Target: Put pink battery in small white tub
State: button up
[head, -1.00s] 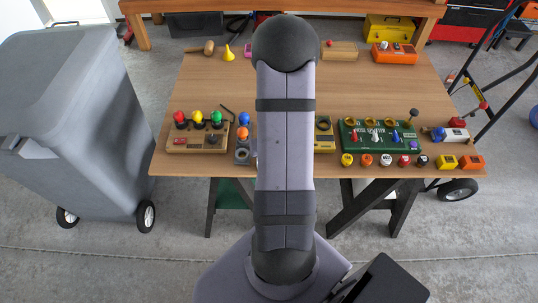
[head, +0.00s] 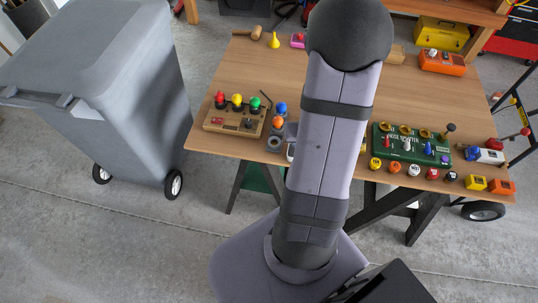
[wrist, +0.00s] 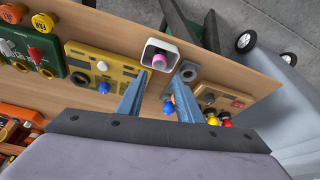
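A small white tub (wrist: 160,54) lies near the table edge in the wrist view, just beyond my fingertips. A pink round-ended piece (wrist: 159,58), which looks like the pink battery, shows inside its rim. How deep it sits is hard to tell. My gripper (wrist: 158,77) is open, with its two blue fingers apart and nothing between them.
A yellow panel (wrist: 103,66) and a grey holder (wrist: 185,76) flank the tub. A board with coloured knobs (head: 236,121) and a green panel (head: 411,145) stand along the table's front. A grey bin (head: 110,90) stands left of the table (head: 225,72).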

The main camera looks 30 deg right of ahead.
jog(key=s+a+r+n+g+y, duration=0.1)
jog(key=s+a+r+n, duration=0.1)
jog(key=a, duration=0.9)
jog(key=s+a+r+n+g+y, duration=0.1)
jog(key=s+a+r+n+g, duration=0.1)
jog(key=a+r+n, duration=0.2)
jog(key=a+r, duration=0.3)
jog(key=a, duration=0.5)
jog(key=shift+a+r+n+g, duration=0.15)
jog(key=shift+n+g, duration=0.15)
jog(key=shift+n, duration=0.1)
jog(key=shift+f+b, duration=0.6)
